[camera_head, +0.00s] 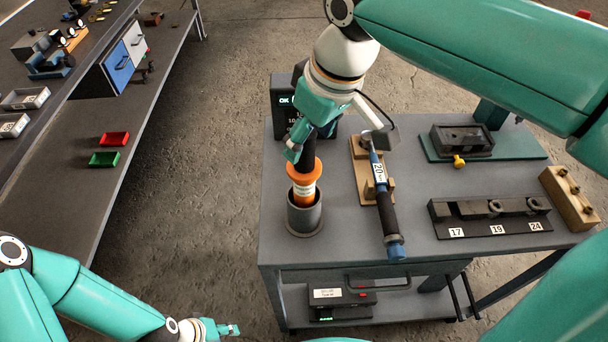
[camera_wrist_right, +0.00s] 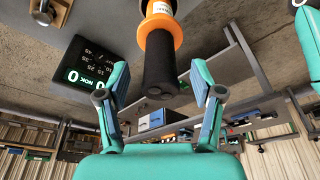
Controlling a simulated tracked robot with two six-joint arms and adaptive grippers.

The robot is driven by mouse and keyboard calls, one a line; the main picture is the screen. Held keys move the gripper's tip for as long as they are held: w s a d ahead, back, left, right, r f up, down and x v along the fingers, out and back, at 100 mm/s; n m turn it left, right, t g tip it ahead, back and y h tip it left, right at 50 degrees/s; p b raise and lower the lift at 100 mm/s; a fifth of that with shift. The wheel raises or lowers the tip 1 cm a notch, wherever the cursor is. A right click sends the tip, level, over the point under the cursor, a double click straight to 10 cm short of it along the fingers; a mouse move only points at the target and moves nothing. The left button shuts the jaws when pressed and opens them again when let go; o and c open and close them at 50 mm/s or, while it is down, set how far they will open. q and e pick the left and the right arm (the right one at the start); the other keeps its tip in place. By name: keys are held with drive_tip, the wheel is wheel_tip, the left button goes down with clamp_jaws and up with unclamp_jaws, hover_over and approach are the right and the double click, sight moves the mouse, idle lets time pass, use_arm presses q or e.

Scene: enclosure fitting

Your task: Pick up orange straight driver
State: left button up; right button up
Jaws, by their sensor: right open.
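The orange straight driver (camera_head: 304,178) stands upright in a dark round cup (camera_head: 305,217) on the workbench. Its orange body, white label and black grip show above the rim; its lower end is hidden in the cup. My right gripper (camera_head: 302,146) is at the driver's top. In the right wrist view the open fingers (camera_wrist_right: 160,82) stand either side of the black grip's end (camera_wrist_right: 160,80), with gaps visible on both sides. My left gripper (camera_head: 229,329) is at the bottom left, away from the bench; its jaw state is unclear.
A blue-and-black torque tool (camera_head: 388,212) marked 20 lies on a wooden rest right of the cup. A dark display box (camera_head: 282,98) stands behind. A socket rack (camera_head: 480,226), a green-based fixture (camera_head: 530,149) and a wooden block (camera_head: 569,200) occupy the right side.

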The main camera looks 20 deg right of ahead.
sight(304, 180)
drive_tip(key=shift+w+x, duration=0.1)
drive_tip(key=shift+x, duration=1.25)
drive_tip(key=shift+w+x, duration=0.15)
drive_tip(key=shift+x, duration=1.25)
drive_tip(key=shift+r, duration=0.1)
clamp_jaws()
drive_tip(key=shift+r, duration=0.1)
